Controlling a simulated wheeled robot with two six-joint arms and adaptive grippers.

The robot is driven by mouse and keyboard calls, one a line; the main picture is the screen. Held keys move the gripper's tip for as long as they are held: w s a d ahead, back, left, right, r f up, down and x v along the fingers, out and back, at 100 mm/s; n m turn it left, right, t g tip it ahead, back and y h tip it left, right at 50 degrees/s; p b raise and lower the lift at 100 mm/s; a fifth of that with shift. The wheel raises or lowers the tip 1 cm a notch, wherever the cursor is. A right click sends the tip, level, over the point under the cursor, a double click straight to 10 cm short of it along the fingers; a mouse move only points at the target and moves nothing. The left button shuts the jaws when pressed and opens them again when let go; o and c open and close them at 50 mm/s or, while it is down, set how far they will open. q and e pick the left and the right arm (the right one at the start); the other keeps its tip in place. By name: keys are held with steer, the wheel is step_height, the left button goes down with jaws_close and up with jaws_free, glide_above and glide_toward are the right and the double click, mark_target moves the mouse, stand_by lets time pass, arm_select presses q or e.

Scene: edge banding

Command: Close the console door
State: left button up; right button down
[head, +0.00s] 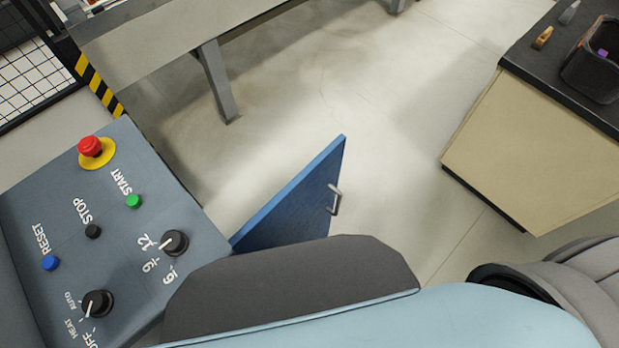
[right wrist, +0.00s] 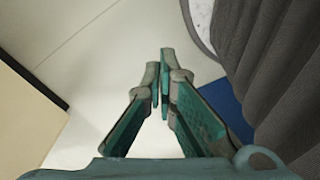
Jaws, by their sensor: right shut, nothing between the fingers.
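The blue console door (head: 290,210) stands open, swung out from the grey control console (head: 120,250) in the head view. A metal bar handle (head: 334,199) is on its face near the free edge. My arm covers the lower part of the door. In the right wrist view my right gripper (right wrist: 160,75) is shut and empty, with its fingertips over the pale floor. A patch of blue (right wrist: 232,118), likely the door, shows behind its right finger. The handle cannot be seen in that view. My left gripper is in neither view.
The console top carries a red emergency stop (head: 91,147), a green start button (head: 134,201) and black knobs. A beige cabinet with a dark top (head: 585,100) stands at right, holding a black bin (head: 592,70). A table (head: 170,35) is at the back. Open floor lies between.

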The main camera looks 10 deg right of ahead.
steer(key=w+d+f+t+b, duration=0.2)
steer(key=w+d+t+b, duration=0.3)
steer(key=w, duration=0.4)
steer(key=w+d+f+t+b, duration=0.1)
steer(key=w+d+t+b, duration=0.2)
steer(key=w+b, duration=0.55)
steer(key=n+t+y+b, duration=0.5)
steer(key=n+y+b, duration=0.2)
steer(key=y+b, duration=0.4)
glide_toward(335, 196)
steer(key=b+x, duration=0.1)
steer(key=x, duration=0.5)
steer(key=shift+s+r, duration=0.1)
steer(key=shift+r, duration=0.1)
steer(key=shift+w+a, duration=0.35)
steer(key=shift+w, duration=0.1)
